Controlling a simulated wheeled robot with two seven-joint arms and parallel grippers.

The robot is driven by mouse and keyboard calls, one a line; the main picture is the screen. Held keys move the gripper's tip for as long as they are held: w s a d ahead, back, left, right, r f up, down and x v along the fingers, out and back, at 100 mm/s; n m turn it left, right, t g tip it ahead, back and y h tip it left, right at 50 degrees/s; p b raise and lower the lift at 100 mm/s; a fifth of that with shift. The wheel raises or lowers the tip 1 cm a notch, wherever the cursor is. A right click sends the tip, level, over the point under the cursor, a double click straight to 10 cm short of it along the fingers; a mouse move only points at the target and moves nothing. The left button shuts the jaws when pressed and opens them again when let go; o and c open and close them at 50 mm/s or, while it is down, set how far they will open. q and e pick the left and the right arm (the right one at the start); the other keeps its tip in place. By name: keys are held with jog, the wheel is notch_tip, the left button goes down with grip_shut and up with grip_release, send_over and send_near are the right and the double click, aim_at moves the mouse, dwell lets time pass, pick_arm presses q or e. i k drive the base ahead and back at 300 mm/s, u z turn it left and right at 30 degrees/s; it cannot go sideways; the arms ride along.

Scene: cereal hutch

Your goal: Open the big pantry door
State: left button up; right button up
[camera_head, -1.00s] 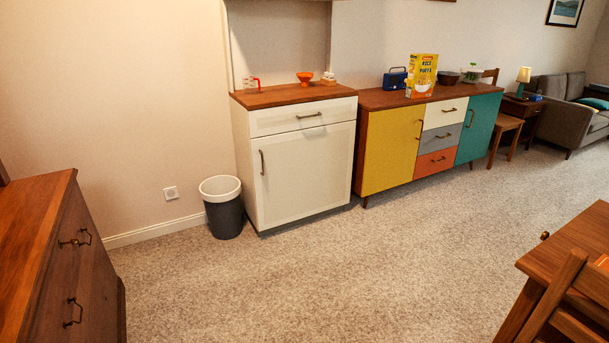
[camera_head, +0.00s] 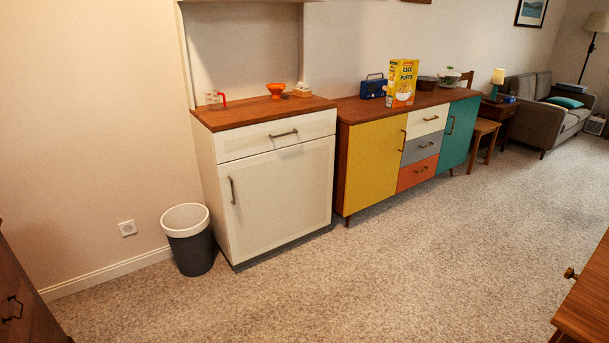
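A white hutch (camera_head: 269,133) with a wooden top stands against the wall, left of centre. Its big white lower door (camera_head: 282,196) is shut, with a dark vertical handle (camera_head: 232,190) near its left edge. A shut drawer (camera_head: 250,141) with a horizontal handle is above it. To its right, a sideboard has a large yellow door (camera_head: 373,165), shut, with a handle at its upper right, and a teal door (camera_head: 459,134), also shut. I cannot tell which door is called the pantry door. Neither of my grippers is in view.
A grey bin with a white rim (camera_head: 188,239) stands just left of the hutch. A wooden cabinet (camera_head: 22,300) is at the lower left and a wooden table (camera_head: 588,296) at the lower right. The carpet (camera_head: 370,275) between them is clear.

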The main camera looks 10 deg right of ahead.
aim_at(270, 199)
jog(key=z, duration=0.15)
jog(key=i, duration=1.95)
jog(key=u, duration=0.65)
